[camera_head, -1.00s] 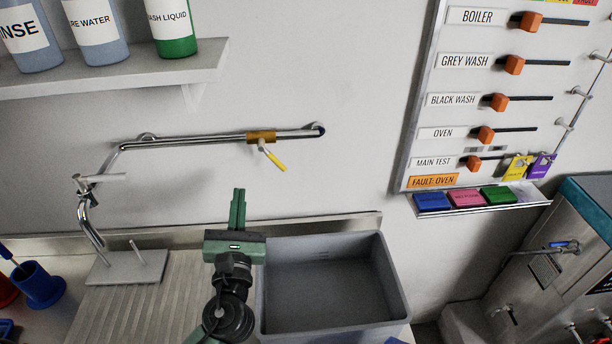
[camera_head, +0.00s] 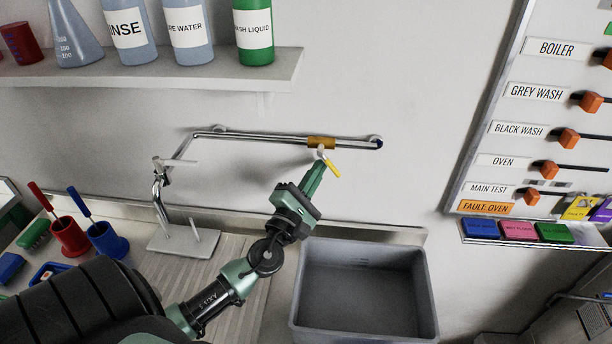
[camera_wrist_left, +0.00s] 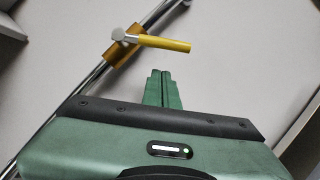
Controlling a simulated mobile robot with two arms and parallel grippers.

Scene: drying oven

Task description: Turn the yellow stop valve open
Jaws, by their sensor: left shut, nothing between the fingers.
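The yellow stop valve has a brass body (camera_head: 321,143) on a chrome wall pipe and a yellow lever (camera_head: 332,168) that slants down to the right in the head view. In the left wrist view the yellow lever (camera_wrist_left: 165,43) points right from its silver pivot, and the brass body (camera_wrist_left: 122,48) sits on the pipe. My left gripper (camera_head: 316,170) is shut and empty. Its green fingertips are just below the valve and close to the lever in the head view. In the left wrist view the fingertips (camera_wrist_left: 160,75) show below the lever with a visible gap. My right gripper is not in view.
The chrome pipe (camera_head: 260,138) runs along the wall to a tap over the drainboard. A grey sink basin (camera_head: 365,300) is below. A shelf (camera_head: 150,72) with bottles is above left. A switch panel (camera_head: 500,120) is at right. The wall around the valve is clear.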

